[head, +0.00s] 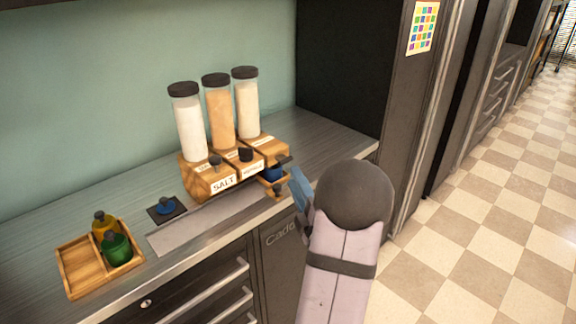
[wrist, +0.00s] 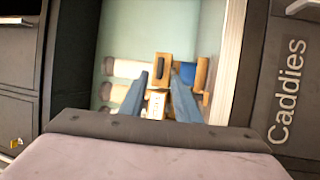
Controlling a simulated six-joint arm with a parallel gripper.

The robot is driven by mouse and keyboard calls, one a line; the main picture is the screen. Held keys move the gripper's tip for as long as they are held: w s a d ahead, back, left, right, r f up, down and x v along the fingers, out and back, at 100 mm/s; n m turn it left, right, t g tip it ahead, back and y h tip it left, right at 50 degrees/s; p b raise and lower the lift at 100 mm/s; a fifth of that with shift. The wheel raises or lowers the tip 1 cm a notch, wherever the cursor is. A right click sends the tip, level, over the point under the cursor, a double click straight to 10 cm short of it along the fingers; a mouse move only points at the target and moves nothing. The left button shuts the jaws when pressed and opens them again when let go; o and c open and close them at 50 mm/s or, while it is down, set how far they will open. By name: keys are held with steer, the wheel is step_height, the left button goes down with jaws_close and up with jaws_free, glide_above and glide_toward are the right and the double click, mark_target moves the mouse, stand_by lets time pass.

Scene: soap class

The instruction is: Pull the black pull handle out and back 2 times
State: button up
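Three clear jars with dark lids stand upright on wooden dispenser blocks (head: 207,183) on the counter. Black knobs show on the left block (head: 215,163) and the middle block (head: 245,154). A dark bar-like part (head: 284,160) sticks out at the right block; I cannot tell which is the named pull handle. My gripper (head: 300,188) is at the right end of the blocks, near the counter's front edge. In the wrist view, its two blue fingers (wrist: 158,82) are apart, with a wooden part with a dark middle (wrist: 161,70) just beyond them. Contact cannot be told.
A small wooden tray with a blue item (head: 272,174) sits below the right block. A wooden tray (head: 75,274) with green and yellow bottles is at left. A blue-topped item (head: 166,205) sits on a dark square. The "Caddies" front (wrist: 287,95) is close on the right.

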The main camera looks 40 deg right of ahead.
mark_target(278, 156)
steer(key=shift+p+x, duration=1.05)
steer(key=shift+x, duration=2.25)
steer(key=shift+c, duration=0.2)
